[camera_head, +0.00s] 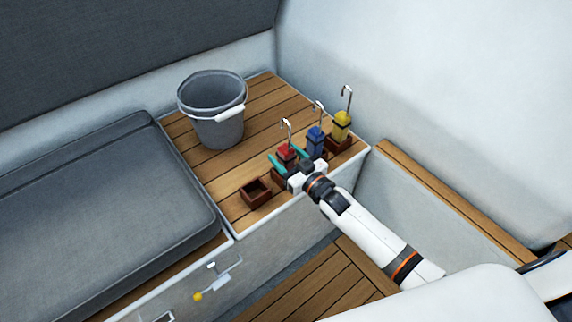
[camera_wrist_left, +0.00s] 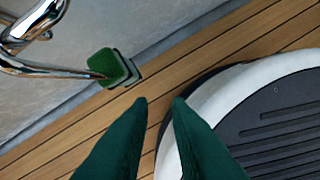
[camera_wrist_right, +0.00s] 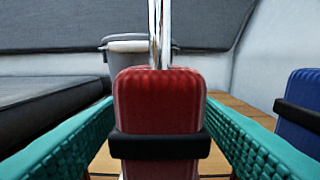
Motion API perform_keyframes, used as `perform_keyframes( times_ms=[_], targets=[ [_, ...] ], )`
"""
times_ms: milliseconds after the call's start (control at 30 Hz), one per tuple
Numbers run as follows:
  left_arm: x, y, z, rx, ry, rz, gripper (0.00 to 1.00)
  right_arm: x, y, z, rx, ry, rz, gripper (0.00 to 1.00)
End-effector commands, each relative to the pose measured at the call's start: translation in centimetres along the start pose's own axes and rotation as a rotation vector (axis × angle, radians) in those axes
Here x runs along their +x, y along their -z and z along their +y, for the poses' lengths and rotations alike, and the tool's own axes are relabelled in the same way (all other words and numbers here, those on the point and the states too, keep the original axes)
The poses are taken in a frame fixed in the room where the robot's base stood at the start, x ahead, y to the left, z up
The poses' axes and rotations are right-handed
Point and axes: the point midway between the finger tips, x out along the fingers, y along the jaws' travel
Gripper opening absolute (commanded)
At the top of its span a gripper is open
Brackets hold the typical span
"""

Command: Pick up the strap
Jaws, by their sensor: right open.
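Three rolled straps with metal hooks stand in a row on the wooden bench top: a red strap (camera_head: 287,151), a blue strap (camera_head: 316,140) and a yellow strap (camera_head: 342,126). The red one, with a black band, fills the middle of the right wrist view (camera_wrist_right: 160,105). My right gripper (camera_head: 290,159) is open, with one teal finger on each side of the red strap; I cannot tell whether they touch it. The blue strap (camera_wrist_right: 300,110) is just right of the right finger. My left gripper (camera_wrist_left: 159,100) is open and empty, above the floor.
An empty brown holder (camera_head: 256,192) sits left of the red strap. A grey bucket (camera_head: 215,112) stands behind on the bench. A grey cushion (camera_head: 100,200) lies to the left, and a white wall (camera_head: 450,100) rises to the right. A green pad (camera_wrist_left: 110,67) shows near chrome tubing.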

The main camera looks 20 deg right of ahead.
Motion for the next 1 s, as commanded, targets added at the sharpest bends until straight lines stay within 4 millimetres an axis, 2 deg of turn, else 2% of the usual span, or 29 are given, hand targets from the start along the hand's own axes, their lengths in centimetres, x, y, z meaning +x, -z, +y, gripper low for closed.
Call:
perform_keyframes(
  times_ms=[200, 500, 567, 833, 1000],
  targets=[
    [-0.1, -0.2, 0.0, 0.0, 0.0, -0.004, 0.17, 0.1, 0.0, 0.0, 0.0, 0.0, 0.0, 0.58],
    [0.0, -0.1, 0.0, 0.001, 0.0, -0.003, 0.17, 0.1, 0.0, 0.0, 0.0, 0.0, 0.0, 0.09],
    [0.0, -0.1, 0.0, 0.001, 0.0, -0.001, 0.17, 0.0, 0.0, 0.0, 0.0, 0.0, 0.0, 0.01],
    [0.0, -0.1, 0.0, 0.002, 0.0, -0.002, 0.17, 0.1, -0.3, 0.0, 0.0, 0.0, -0.003, 0.01],
    [0.6, 0.2, -0.1, 0.004, 0.002, -0.006, 0.17, 0.1, -1.6, 0.0, 0.0, -0.001, -0.004, 0.01]
  ],
)
